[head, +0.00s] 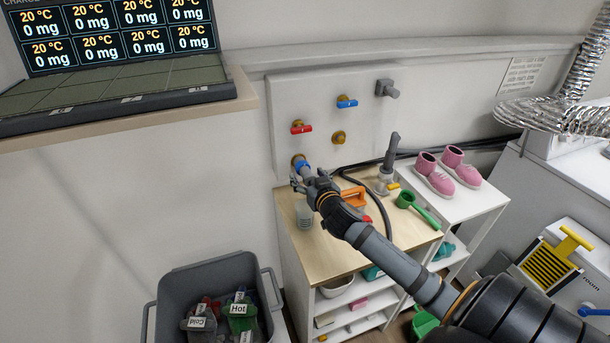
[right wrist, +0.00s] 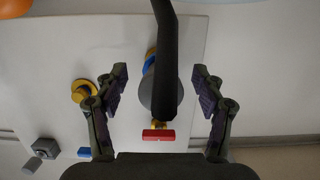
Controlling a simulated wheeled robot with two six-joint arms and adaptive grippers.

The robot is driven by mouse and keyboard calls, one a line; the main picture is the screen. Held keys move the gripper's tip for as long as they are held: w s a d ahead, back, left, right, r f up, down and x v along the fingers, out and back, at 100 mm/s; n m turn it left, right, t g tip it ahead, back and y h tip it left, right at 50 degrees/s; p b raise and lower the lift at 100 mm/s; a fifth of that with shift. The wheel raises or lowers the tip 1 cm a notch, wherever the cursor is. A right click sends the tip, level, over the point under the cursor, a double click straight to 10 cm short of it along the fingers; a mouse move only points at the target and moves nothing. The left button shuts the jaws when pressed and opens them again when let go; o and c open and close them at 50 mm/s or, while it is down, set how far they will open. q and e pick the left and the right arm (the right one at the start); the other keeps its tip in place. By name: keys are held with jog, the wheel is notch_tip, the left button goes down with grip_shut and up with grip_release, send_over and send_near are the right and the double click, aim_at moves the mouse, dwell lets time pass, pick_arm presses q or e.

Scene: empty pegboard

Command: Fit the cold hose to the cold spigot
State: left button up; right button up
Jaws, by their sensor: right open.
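A pale wall panel (head: 365,122) carries a red-handled valve (head: 300,127) and a blue-handled valve (head: 347,103). A brass spigot (head: 338,138) below the blue valve is bare. A blue ring (head: 303,167) sits at the brass spigot (head: 298,158) below the red valve; it also shows in the right wrist view (right wrist: 149,62). I cannot tell whether it is fully seated. My right gripper (head: 306,181) is open there. In the right wrist view a dark hose (right wrist: 168,50) passes between its spread fingers (right wrist: 160,90), apart from both. My left gripper is out of view.
A wooden-topped cart (head: 318,262) below the panel holds an orange tool (head: 354,196), a green scoop (head: 416,207) and a grey cup (head: 304,215). Pink shoes (head: 436,176) stand on a white shelf. A grey bin (head: 190,282) is lower left.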

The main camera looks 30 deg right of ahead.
aim_at(304, 172)
jog(key=shift+r+x, duration=0.2)
jog(key=shift+x, duration=0.9)
jog(key=shift+w+f, duration=0.1)
jog(key=shift+w, duration=0.2)
jog(key=shift+w+d+f, duration=0.1)
jog(key=shift+w, duration=0.1)
jog(key=shift+c, duration=0.4)
jog(key=c, duration=1.2)
jog(key=o, duration=0.5)
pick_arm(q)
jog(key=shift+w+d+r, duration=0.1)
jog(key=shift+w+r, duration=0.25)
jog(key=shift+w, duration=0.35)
pick_arm(e)
jog(key=shift+s, duration=0.1)
jog(key=c, duration=0.7)
